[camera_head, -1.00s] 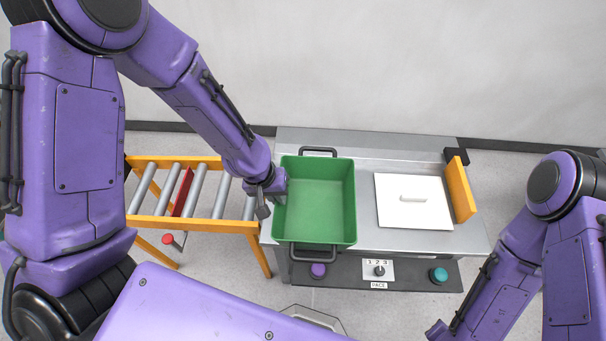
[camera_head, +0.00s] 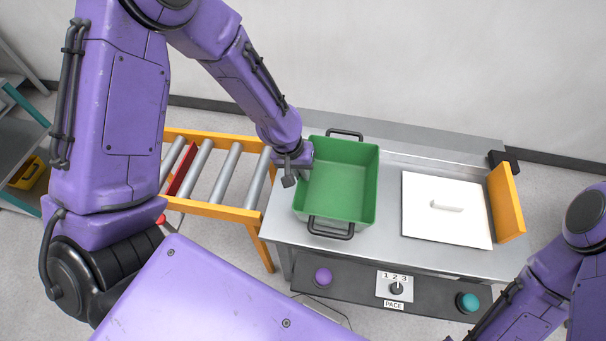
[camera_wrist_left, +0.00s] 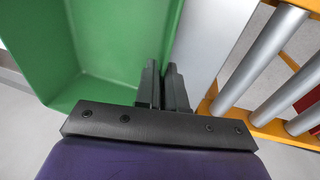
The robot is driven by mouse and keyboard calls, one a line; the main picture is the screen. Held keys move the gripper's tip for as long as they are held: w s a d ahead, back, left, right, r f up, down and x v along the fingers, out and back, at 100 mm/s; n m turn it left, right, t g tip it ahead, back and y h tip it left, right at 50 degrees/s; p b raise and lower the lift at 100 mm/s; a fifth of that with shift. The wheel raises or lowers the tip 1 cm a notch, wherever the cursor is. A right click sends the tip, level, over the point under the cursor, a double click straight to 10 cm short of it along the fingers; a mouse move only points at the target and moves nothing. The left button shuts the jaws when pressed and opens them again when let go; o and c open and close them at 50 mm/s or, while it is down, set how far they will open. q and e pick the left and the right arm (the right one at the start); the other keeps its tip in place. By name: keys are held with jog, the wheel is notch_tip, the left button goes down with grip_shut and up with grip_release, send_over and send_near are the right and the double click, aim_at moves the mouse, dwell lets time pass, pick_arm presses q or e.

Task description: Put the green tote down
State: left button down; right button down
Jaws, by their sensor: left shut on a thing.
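The green tote (camera_head: 345,185) is an open, empty box with a dark handle at its far and near ends. In the head view it is over the left part of the grey metal worktop (camera_head: 385,225); I cannot tell whether it touches the surface. My left gripper (camera_head: 300,172) is shut on the tote's left wall. In the left wrist view the fingers (camera_wrist_left: 163,88) close on the wall of the tote (camera_wrist_left: 110,50). My right arm shows at the lower right, but its gripper is out of view.
A roller conveyor (camera_head: 215,175) with an orange frame and a red bar adjoins the worktop's left. A white lid-like plate (camera_head: 447,215) and an orange upright panel (camera_head: 507,203) are on the right. The front panel (camera_head: 350,284) has a purple button, a dial and a teal button.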

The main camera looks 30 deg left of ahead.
pick_arm(q)
jog(key=c, duration=1.6)
grip_release()
jog(key=shift+w+f, duration=0.3)
jog(key=shift+w, duration=0.2)
jog(key=shift+w+f, duration=0.25)
jog(key=shift+w, duration=0.25)
jog(key=o, duration=0.4)
jog(key=shift+w, duration=0.15)
jog(key=shift+s+r, duration=0.3)
jog(key=shift+s, duration=0.25)
jog(key=v, duration=1.1)
jog(key=shift+w+r, duration=0.2)
jog(key=shift+r, duration=0.2)
